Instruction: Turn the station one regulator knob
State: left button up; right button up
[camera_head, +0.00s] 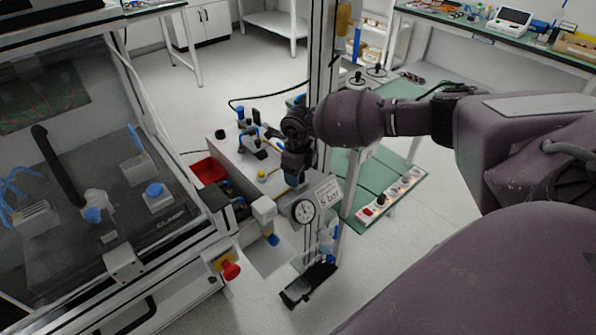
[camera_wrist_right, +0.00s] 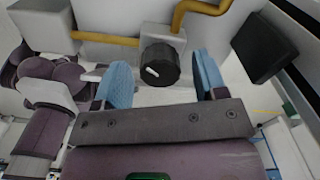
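In the right wrist view, the regulator knob (camera_wrist_right: 159,66) is black and round with a white pointer mark, mounted on a pale block. My right gripper (camera_wrist_right: 163,84) is open, with its two blue fingertips on either side of the knob. A gap shows between the knob and each fingertip, so no contact is visible. In the head view my right gripper (camera_head: 294,170) points down above the pressure gauge (camera_head: 302,210) and a "5 bar" sign (camera_head: 328,194). The knob cannot be made out there. My left gripper is not in view.
Yellow pipe (camera_wrist_right: 105,39) runs by the knob's block. A black box (camera_wrist_right: 258,48) is at the right of the wrist view. In the head view, a glass-walled machine (camera_head: 110,225) stands left, with a red knob (camera_head: 230,271) on its corner. Green shelving (camera_head: 385,195) stands right.

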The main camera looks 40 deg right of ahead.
jog(key=shift+r, duration=0.25)
pick_arm(q)
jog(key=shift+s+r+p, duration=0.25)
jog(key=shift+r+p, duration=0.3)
jog(key=shift+p, duration=0.25)
pick_arm(e)
notch_tip(320, 180, up, 10)
jog(key=shift+r, duration=0.15)
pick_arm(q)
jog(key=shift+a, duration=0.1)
